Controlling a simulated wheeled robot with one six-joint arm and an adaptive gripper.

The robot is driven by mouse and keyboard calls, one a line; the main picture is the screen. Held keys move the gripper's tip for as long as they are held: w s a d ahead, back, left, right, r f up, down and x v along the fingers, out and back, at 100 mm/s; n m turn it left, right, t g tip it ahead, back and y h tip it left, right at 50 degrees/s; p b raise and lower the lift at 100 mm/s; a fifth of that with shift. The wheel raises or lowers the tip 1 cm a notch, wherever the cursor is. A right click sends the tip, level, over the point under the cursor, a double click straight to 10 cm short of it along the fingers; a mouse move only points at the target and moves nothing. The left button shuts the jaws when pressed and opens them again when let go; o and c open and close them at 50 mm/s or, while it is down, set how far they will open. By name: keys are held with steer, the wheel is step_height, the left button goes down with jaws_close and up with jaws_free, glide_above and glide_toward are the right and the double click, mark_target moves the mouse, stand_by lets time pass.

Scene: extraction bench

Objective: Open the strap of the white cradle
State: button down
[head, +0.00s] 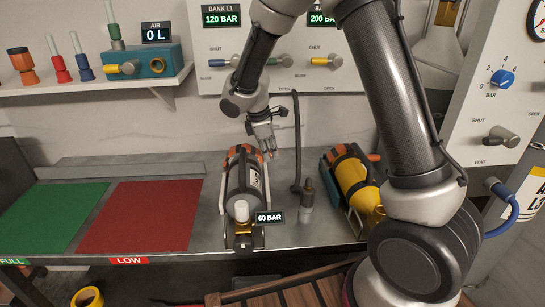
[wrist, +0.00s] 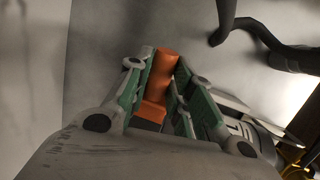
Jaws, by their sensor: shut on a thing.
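The white cradle (head: 223,199) stands on the steel bench and holds a grey cylinder (head: 238,207) with a dark band around it. An orange strap piece (head: 234,151) shows at its far end. My gripper (head: 272,150) is at the far right corner of this cradle, reaching down from above. In the wrist view its green-padded fingers (wrist: 160,95) are closed on an orange strap lever (wrist: 166,66), which sticks up between them. The lower end of the strap is hidden behind the gripper body.
A yellow cylinder (head: 353,177) lies in a second cradle to the right. A dark hose (head: 296,140) hangs to a small nozzle (head: 307,194) between the cradles. Green (head: 55,217) and red (head: 140,215) mats lie empty at left. A valve panel (head: 215,60) is behind.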

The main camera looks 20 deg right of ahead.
mark_target(256, 152)
steer(key=r+h, duration=0.1)
steer(key=a+r+h, duration=0.1)
steer(key=a+r, duration=0.1)
steer(key=shift+w+a+r+g+h, duration=0.2)
steer(key=shift+w+r+g+h, duration=0.1)
steer(key=shift+h, duration=0.1)
steer(key=shift+w+a+r+n+h, duration=0.1)
steer(key=shift+a+r+n+h, duration=0.2)
steer(key=shift+a+r+h, duration=0.7)
steer(key=c, duration=1.3)
jaws_free()
steer(key=shift+o, duration=0.2)
steer(key=w+v, duration=0.1)
steer(key=v, duration=1)
steer(key=shift+s+a+r, duration=0.25)
steer(key=shift+s+r, duration=0.1)
steer(key=shift+s, duration=0.05)
